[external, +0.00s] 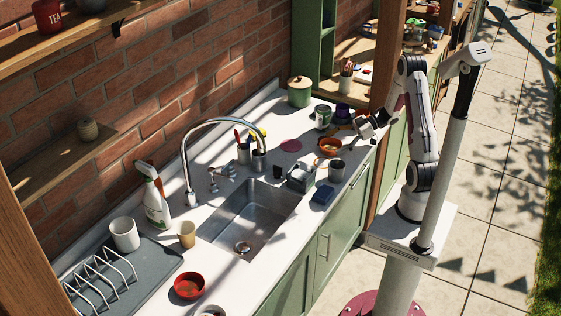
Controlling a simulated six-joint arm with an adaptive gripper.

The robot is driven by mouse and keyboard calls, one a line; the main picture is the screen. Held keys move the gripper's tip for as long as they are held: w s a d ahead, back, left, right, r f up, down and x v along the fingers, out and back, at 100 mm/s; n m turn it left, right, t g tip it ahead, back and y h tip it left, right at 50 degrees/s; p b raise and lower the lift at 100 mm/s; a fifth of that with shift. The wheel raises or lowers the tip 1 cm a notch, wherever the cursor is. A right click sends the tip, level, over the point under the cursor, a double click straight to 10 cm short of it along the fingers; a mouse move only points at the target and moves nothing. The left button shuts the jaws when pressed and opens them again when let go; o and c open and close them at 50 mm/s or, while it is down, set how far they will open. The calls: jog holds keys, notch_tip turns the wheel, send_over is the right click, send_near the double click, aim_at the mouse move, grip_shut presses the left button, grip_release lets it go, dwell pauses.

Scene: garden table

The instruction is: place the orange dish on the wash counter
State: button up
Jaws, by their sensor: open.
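The orange dish (329,147) is a small round bowl on the far right part of the white wash counter (262,287), near its front edge. Something small and pale shows inside it, too small to make out. My gripper (360,127) is open, just to the right of and above the dish. It appears apart from the dish, though the exact gap is hard to judge.
A green can (322,117), purple cup (343,111), grey cup (336,171) and blue sponge (323,195) crowd around the dish. The sink (249,218) and tall faucet (187,160) are mid-counter. A red bowl (189,286) and drying rack (100,275) are nearer.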

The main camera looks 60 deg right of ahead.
jog(key=shift+v, duration=5.95)
jog(key=shift+w, duration=0.15)
jog(key=shift+w+r, duration=0.1)
jog(key=shift+w, duration=0.15)
jog(key=w+d+r+m+t+h, duration=0.2)
jog(key=w+r+t+h, duration=0.1)
jog(key=w+r+h, duration=0.85)
notch_tip(320, 180, up, 6)
jog(key=a+m+h, duration=0.1)
jog(key=m+h, duration=0.1)
jog(key=m, duration=0.1)
jog(key=s+a+f+m+g+y, duration=0.2)
jog(key=s+a+g, duration=0.1)
jog(key=s+a, duration=0.9)
jog(key=s+a+f+m+g+y, duration=0.2)
jog(key=s+a+f+g, duration=0.1)
jog(key=s+a, duration=0.9)
jog(key=shift+s+a+g, duration=0.3)
jog(key=shift+s+g, duration=0.2)
